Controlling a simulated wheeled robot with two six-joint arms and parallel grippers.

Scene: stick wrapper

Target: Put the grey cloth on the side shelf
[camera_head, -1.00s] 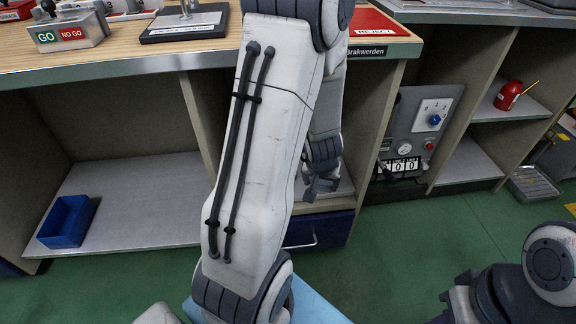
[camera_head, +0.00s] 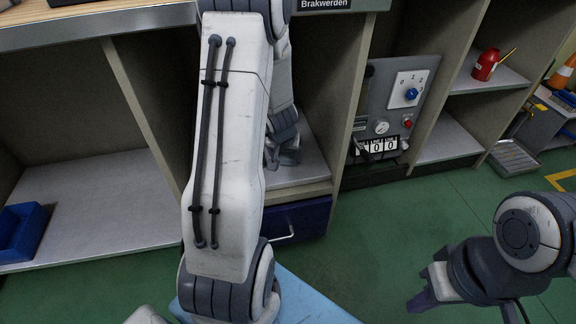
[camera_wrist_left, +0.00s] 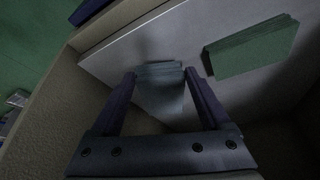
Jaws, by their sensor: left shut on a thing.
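My left gripper (camera_head: 283,157) reaches into the middle bench compartment, above its light shelf (camera_head: 305,165). In the left wrist view its two fingers (camera_wrist_left: 160,78) are shut on a folded grey cloth (camera_wrist_left: 161,92), which hangs between them over the shelf board (camera_wrist_left: 125,55). I cannot tell whether the cloth touches the board. In the head view the cloth cannot be made out. My right gripper (camera_head: 425,300) is at the lower right above the green floor, empty as far as I see; its opening is unclear.
A folded greenish stack (camera_wrist_left: 252,47) lies on the same board, right of the held cloth. Compartment walls stand close around my left gripper. A blue drawer (camera_head: 296,222) is below, a control panel (camera_head: 385,115) right, a blue bin (camera_head: 22,232) left.

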